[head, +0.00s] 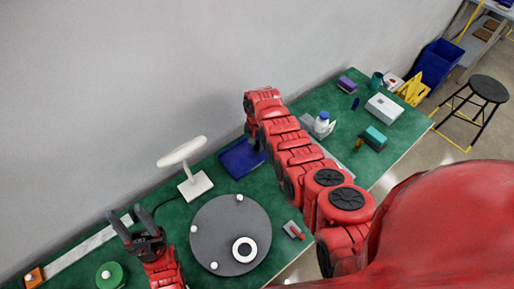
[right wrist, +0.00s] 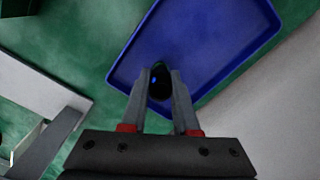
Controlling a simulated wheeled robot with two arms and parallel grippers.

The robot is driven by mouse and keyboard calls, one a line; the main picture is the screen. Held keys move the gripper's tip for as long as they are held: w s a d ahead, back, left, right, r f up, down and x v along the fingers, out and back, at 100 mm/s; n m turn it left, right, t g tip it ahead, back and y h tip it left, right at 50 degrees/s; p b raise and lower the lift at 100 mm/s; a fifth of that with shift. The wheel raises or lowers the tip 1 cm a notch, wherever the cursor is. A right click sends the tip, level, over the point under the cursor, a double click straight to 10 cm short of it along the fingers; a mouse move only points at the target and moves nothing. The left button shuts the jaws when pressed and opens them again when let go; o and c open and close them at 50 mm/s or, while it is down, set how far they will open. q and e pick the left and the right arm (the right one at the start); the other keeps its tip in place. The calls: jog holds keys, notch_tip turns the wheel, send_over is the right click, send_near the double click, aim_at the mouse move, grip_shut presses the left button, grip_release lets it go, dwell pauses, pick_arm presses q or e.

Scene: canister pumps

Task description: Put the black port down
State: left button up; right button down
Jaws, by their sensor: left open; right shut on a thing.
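My right gripper (right wrist: 160,85) is shut on the black port (right wrist: 160,88), a small dark rounded piece between the fingertips. In the right wrist view, the blue tray (right wrist: 215,35) lies behind and below the port. I cannot tell whether the port touches the tray floor. In the head view, my right gripper (head: 254,143) is at the right part of the blue tray (head: 232,167), and the port is not clearly visible there. My left gripper (head: 140,238) is open and empty at the lower left, left of the grey round plate (head: 215,215).
The grey plate carries a white ring (head: 235,250) and small white knobs. A white lamp-like stand (head: 195,186) is left of the tray. A green disc (head: 102,283) sits lower left. A white bottle (head: 322,122) and a white box (head: 384,107) stand right of my right arm.

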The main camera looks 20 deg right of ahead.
jog(key=shift+w, duration=0.1)
jog(key=shift+f, duration=0.15)
jog(key=c, duration=0.7)
grip_release()
jog(key=shift+o, duration=0.2)
